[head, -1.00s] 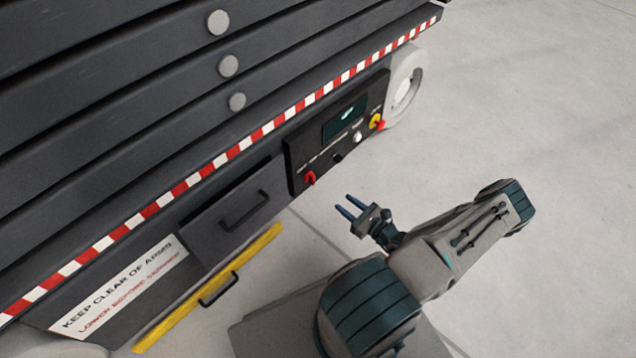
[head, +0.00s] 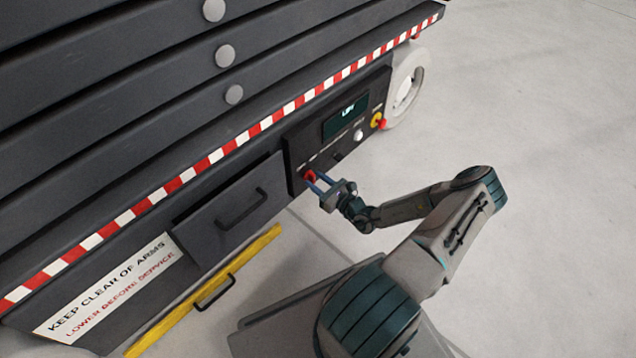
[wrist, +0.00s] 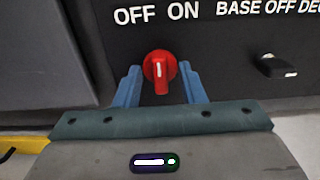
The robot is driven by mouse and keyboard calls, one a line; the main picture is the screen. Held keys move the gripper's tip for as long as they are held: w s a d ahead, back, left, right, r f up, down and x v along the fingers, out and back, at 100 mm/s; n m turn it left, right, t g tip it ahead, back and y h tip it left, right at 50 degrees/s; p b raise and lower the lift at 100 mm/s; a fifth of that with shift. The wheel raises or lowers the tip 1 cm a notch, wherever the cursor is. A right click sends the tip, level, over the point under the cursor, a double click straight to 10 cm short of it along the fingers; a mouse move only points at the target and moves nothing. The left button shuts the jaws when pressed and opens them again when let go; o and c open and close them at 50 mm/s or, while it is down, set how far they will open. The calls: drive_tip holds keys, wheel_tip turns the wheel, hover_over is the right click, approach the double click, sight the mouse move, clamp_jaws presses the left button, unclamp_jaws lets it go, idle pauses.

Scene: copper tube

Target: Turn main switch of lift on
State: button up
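The main switch is a red rotary knob (wrist: 160,72) with a white pointer mark, under the words OFF and ON on the lift's black control panel (head: 352,131). In the wrist view the mark stands about upright. My gripper (wrist: 159,84) is open, its two blue fingers to the left and right of the knob. A gap shows on the left, and the right finger is very close to it; I cannot tell whether they touch. In the head view my gripper (head: 315,182) is at the red knob (head: 310,175), which the fingers partly cover.
A black selector (wrist: 279,66) sits right of the red knob. A display (head: 346,116), a white button (head: 358,135) and a red-and-yellow stop button (head: 378,121) are further right. A drawer with a handle (head: 242,208) is to the left. The floor at right is clear.

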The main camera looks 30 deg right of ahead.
clamp_jaws()
drive_tip(key=shift+m+p, duration=0.3)
drive_tip(key=shift+r+m+p, duration=0.1)
drive_tip(key=shift+m+p, duration=0.6)
drive_tip(key=shift+m, duration=0.2)
drive_tip(key=m+p, duration=0.1)
drive_tip(key=m, duration=0.1)
drive_tip(key=shift+d+m, duration=0.15)
drive_tip(key=shift+m, duration=0.25)
drive_tip(key=m, duration=0.3)
drive_tip(key=shift+m+p, duration=0.3)
drive_tip(key=shift+p, duration=0.1)
drive_tip(key=shift+d+f+m, duration=0.1)
drive_tip(key=shift+f+m, duration=0.15)
drive_tip(key=shift+m, duration=1.25)
